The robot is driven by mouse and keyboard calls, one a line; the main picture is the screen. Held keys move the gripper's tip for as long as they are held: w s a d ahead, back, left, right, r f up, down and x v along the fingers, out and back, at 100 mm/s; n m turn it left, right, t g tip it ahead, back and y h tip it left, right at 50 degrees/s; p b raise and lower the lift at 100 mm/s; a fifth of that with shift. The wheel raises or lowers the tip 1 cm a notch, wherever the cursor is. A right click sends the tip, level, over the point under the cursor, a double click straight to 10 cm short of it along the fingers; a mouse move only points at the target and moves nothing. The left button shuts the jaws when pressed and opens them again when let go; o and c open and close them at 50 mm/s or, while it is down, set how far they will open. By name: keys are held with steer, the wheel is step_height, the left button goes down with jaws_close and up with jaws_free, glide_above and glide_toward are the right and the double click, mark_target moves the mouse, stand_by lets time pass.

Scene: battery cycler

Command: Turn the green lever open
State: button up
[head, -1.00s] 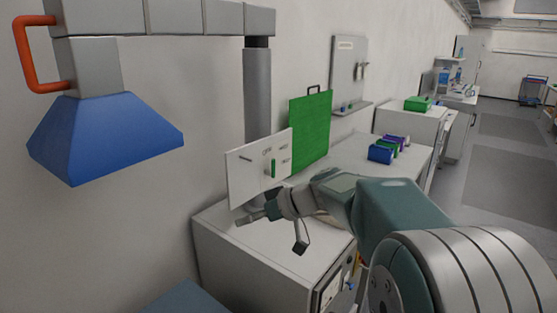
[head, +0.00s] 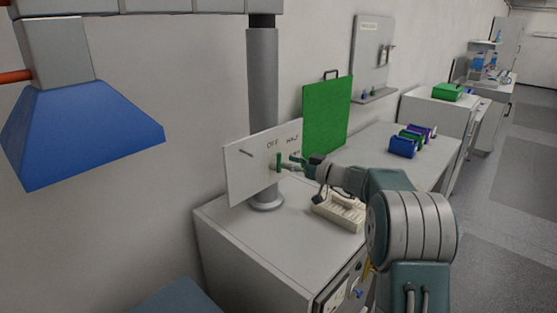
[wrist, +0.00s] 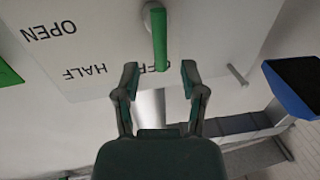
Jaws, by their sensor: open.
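The green lever (head: 278,161) is mounted on a white panel (head: 244,172) marked OFF and HALF in the head view. In the wrist view the lever (wrist: 160,38) runs from a round grey pivot toward the OFF label, which it partly covers. The panel in the wrist view (wrist: 100,35) also reads OPEN and HALF. My gripper (head: 288,163) is at the panel, close to the lever. In the wrist view my gripper (wrist: 158,78) is open, with the lever's free end between or just beyond the fingertips. I cannot tell whether a finger touches it.
A grey pole (head: 263,90) stands behind the panel, and a blue hood (head: 85,130) hangs at left. A pale rack (head: 338,212) sits on the white cabinet top (head: 240,228). A green board (head: 327,115) stands behind.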

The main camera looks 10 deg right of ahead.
mark_target(279, 159)
steer(key=shift+x, duration=2.25)
steer(key=shift+s+d, duration=0.15)
steer(key=shift+d, duration=0.1)
jaws_close()
